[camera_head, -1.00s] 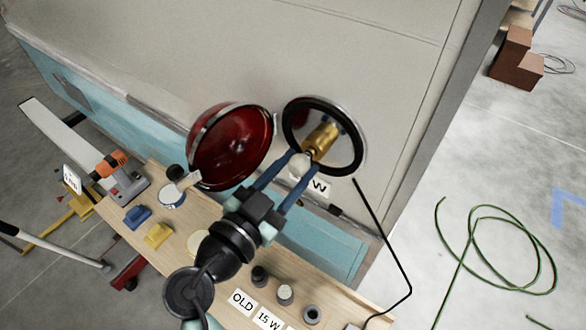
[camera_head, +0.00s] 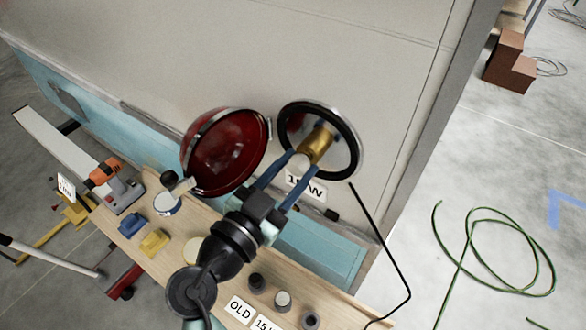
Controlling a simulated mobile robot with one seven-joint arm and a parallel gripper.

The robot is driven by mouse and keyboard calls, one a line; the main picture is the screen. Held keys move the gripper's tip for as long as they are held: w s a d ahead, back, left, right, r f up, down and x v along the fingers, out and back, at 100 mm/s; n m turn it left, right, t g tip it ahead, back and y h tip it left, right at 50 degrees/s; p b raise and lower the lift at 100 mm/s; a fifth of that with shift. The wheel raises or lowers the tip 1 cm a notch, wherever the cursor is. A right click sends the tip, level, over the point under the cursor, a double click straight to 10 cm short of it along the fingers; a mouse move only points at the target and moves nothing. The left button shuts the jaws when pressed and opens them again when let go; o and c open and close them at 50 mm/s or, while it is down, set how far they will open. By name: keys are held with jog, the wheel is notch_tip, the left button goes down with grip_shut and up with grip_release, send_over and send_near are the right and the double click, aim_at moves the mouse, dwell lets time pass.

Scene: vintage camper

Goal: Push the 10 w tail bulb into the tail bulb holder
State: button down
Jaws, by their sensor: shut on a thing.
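The tail bulb holder (camera_head: 318,142) is a brass cylinder in the middle of a round black-rimmed lamp base (camera_head: 346,121) on the camper wall. My gripper (camera_head: 296,166) has its two blue fingers shut on the 10 W tail bulb (camera_head: 301,161), a small pale bulb at the holder's lower end. The bulb appears to touch or sit in the holder's mouth; its base is hidden, so I cannot tell how deep it is. A label ending in "W" (camera_head: 307,185) shows behind the fingers.
A red lens (camera_head: 222,150) hangs open left of the lamp base. A black cable (camera_head: 384,232) hangs at the right. A green hose (camera_head: 500,205) lies on the floor.

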jog(key=shift+c, duration=1.8)
grip_release()
